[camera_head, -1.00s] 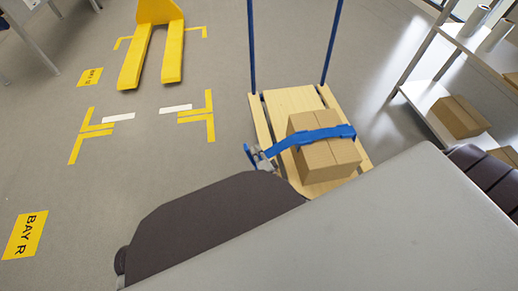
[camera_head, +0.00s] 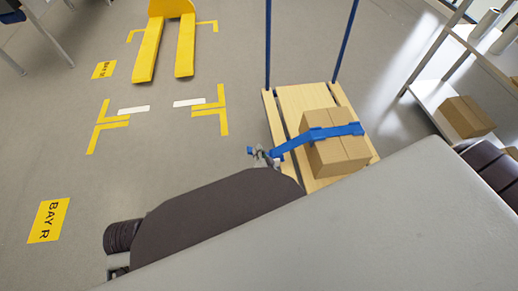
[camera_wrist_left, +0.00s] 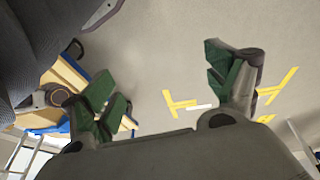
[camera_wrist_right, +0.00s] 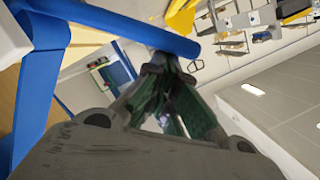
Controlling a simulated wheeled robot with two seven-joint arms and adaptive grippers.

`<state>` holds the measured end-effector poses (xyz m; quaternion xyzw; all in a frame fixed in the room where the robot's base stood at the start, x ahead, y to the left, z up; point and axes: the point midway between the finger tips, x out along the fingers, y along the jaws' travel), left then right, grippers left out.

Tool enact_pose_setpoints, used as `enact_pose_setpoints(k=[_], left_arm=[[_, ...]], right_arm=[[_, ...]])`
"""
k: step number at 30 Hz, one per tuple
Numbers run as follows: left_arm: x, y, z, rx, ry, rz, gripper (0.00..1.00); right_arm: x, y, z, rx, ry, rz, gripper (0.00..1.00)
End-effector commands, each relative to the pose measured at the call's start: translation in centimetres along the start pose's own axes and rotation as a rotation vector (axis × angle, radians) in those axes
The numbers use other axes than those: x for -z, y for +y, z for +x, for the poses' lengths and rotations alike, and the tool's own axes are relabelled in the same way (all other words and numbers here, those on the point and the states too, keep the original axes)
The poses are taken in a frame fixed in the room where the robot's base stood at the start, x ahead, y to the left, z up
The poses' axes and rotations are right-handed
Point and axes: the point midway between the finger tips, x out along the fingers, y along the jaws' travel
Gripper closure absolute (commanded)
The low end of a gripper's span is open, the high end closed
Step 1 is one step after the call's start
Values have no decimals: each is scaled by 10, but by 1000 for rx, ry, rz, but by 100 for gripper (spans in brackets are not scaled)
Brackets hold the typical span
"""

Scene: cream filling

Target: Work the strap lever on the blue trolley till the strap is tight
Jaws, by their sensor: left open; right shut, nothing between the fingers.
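The blue trolley (camera_head: 267,60) has a pale wooden deck (camera_head: 290,98) carrying a cardboard box (camera_head: 340,156). A blue strap (camera_head: 318,134) runs over the box down to a small grey ratchet with a blue strap lever (camera_head: 250,150) at the deck's near left side. In the right wrist view, my right gripper (camera_wrist_right: 168,75) is shut and empty, its tips close under a blue bar (camera_wrist_right: 130,28) that looks like the lever; contact cannot be told. The strap (camera_wrist_right: 40,90) fills the left there. My left gripper (camera_wrist_left: 172,85) is open and empty, with the trolley deck (camera_wrist_left: 62,75) behind its left finger.
My own arm covers the lower part of the head view. A yellow pallet jack (camera_head: 150,50) stands at the back left. A shelf (camera_head: 425,100) with another box (camera_head: 466,116) is on the right. The floor with yellow markings on the left is clear.

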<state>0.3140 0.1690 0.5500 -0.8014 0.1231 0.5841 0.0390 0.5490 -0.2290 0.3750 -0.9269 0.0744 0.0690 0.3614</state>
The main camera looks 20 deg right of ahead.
Motion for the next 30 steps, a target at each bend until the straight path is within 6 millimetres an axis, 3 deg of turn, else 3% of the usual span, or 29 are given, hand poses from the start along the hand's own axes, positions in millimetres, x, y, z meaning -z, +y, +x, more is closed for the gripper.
enact_pose_setpoints(k=[6,12,30], left_arm=[[0,0,0,-1,4,0,13],[2,1,-5,-3,12,0,13],[0,3,-3,-10,18,-1,13]], right_arm=[[-17,1,4,-30,-2,-112,100],[-27,2,6,-28,-3,-108,100],[-33,1,7,-26,-6,-105,100]])
